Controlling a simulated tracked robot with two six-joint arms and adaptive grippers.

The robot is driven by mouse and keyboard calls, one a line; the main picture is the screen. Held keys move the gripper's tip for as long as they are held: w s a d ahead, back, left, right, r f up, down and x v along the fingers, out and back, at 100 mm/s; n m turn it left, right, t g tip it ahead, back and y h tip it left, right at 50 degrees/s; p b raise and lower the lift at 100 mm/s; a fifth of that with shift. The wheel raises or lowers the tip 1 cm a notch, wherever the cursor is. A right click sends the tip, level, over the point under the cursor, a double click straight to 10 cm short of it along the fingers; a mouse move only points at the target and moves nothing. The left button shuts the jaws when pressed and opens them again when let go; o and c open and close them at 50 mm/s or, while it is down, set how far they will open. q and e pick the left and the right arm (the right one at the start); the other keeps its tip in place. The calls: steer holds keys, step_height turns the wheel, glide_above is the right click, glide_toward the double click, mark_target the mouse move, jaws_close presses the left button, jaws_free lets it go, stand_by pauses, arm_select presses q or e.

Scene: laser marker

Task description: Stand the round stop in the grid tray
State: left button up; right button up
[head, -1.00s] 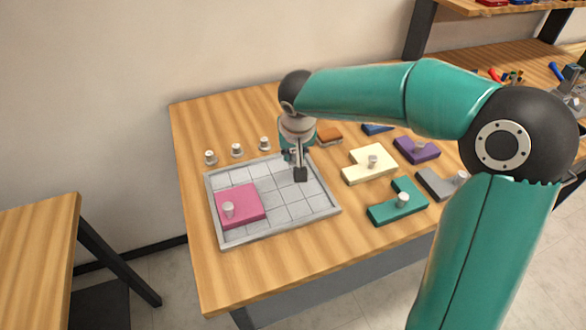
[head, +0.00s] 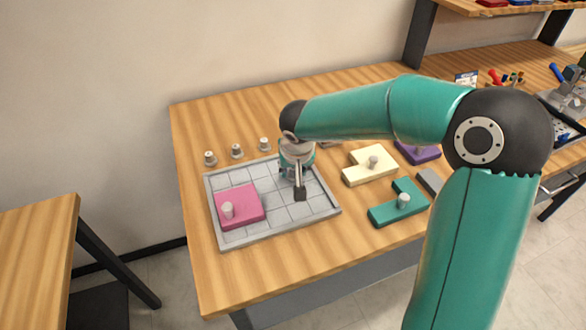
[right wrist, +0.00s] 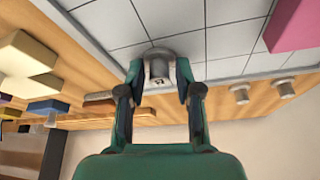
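The grid tray (head: 282,233) is a pale grey tray with a raised rim and square cells, lying on the wooden table. My right gripper (head: 300,193) is low over its back right part. In the right wrist view my right gripper (right wrist: 160,80) has its fingers on both sides of a grey round stop (right wrist: 158,66) and appears shut on it. The stop has a wide base and a narrower knob, and its base is at or just above the grid; I cannot tell if it touches. The gripper hides this stop in the head view. My left gripper is not in view.
A pink block (head: 248,200) with a knob lies in the tray's left part. Cream (head: 360,168), teal (head: 385,212) and purple (head: 425,155) blocks lie to the right. Front tray cells are free.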

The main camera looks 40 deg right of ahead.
steer(key=shift+o, duration=0.3)
steer(key=shift+r, duration=0.15)
steer(key=v, duration=1.2)
